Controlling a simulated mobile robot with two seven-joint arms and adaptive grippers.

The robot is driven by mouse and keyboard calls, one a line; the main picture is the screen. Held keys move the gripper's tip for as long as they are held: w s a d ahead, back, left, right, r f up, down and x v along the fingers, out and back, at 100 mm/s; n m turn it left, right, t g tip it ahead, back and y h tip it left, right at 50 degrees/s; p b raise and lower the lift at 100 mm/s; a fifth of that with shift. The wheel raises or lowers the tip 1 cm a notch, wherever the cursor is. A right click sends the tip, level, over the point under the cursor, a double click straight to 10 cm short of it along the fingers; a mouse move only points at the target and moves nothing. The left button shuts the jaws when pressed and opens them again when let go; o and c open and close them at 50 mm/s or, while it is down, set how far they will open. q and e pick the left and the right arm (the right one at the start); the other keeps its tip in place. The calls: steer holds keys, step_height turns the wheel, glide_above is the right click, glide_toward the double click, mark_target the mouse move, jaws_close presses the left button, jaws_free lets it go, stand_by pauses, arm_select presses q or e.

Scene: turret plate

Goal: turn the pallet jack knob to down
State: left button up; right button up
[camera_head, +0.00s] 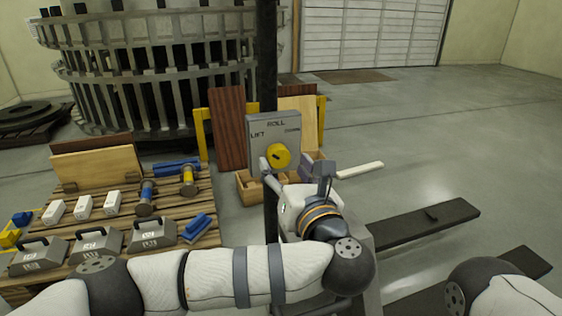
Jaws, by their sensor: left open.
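The yellow round knob (279,155) sits on a grey panel (262,127) of the pallet jack, lettered ROLL at the top, LIFT at the left and a small word, likely DOWN, at the right. The knob has a dark mark near its middle; I cannot tell which label it points to. My left gripper (295,172) is just in front of and below the knob, with its fingers spread and one finger near the knob's lower left edge. Whether it touches the knob is unclear. My right gripper is out of view; only part of that arm shows at the lower right.
Dark forks (425,224) lie low at the right. Floor farther right is clear.

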mark_target(280, 158)
arm_select(q)
steer(key=x, duration=0.3)
steer(key=shift+w, duration=0.2)
steer(key=c, duration=1.2)
steer(key=shift+o, duration=0.2)
